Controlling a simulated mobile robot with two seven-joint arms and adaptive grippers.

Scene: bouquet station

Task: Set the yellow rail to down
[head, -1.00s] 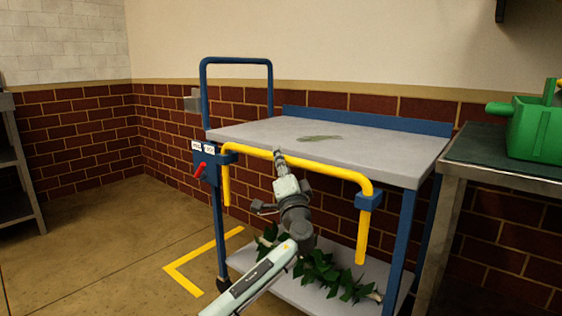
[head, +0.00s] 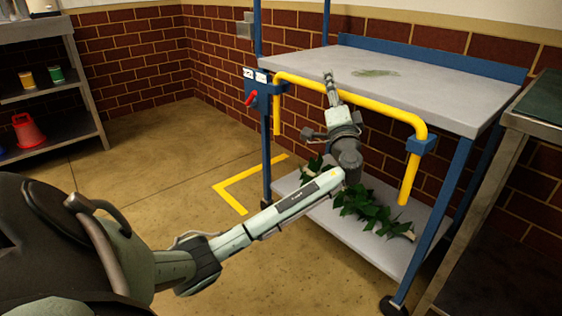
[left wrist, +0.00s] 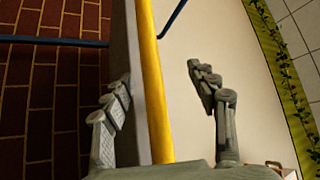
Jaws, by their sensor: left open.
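The yellow rail (head: 385,106) is a bent bar on the front of a blue and grey cart. Its long bar runs level along the front edge of the cart top, and its two end legs hang downward. My left gripper (head: 329,82) is at the long bar, left of its middle. In the left wrist view, the rail (left wrist: 151,80) passes between the two spread fingers of my open left gripper (left wrist: 160,80). The rail looks nearer the left finger; whether they touch is unclear. My right gripper is not in view.
A red lever (head: 251,98) sits on a blue box at the cart's left post. Green leaves (head: 365,208) lie on the lower shelf (head: 390,250). A workbench (head: 540,110) stands close on the right. Shelving (head: 50,90) is at far left, with open floor between.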

